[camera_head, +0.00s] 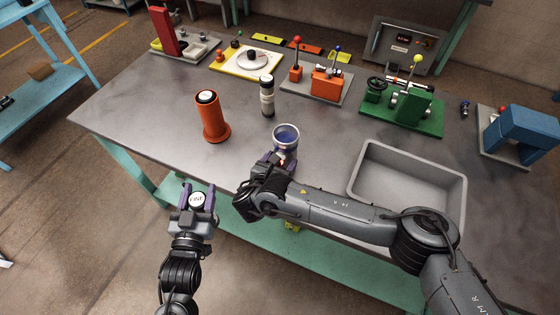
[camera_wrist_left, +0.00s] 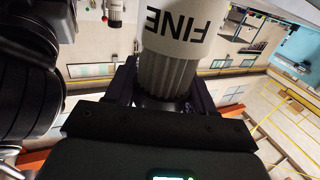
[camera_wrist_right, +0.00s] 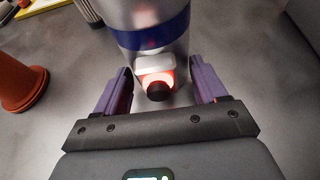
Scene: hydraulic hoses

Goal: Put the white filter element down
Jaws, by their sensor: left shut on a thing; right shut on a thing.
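The white filter element (camera_head: 197,199), marked FINE, is held in my left gripper (camera_head: 198,196), out in front of the table's near edge. In the left wrist view the filter element (camera_wrist_left: 172,55) has a ribbed grey lower part between the fingers and its lettering appears upside down. My right gripper (camera_head: 279,163) is shut on a metal housing (camera_head: 286,136) with a blue band, standing open-topped near the table's front edge. In the right wrist view the housing (camera_wrist_right: 150,25) shows a lit red-orange fitting with a dark knob low on its side, between the purple fingers.
A grey tray (camera_head: 367,185) lies empty to the right. Several fixtures line the table's back. The table's left front (camera_head: 130,125) is clear.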

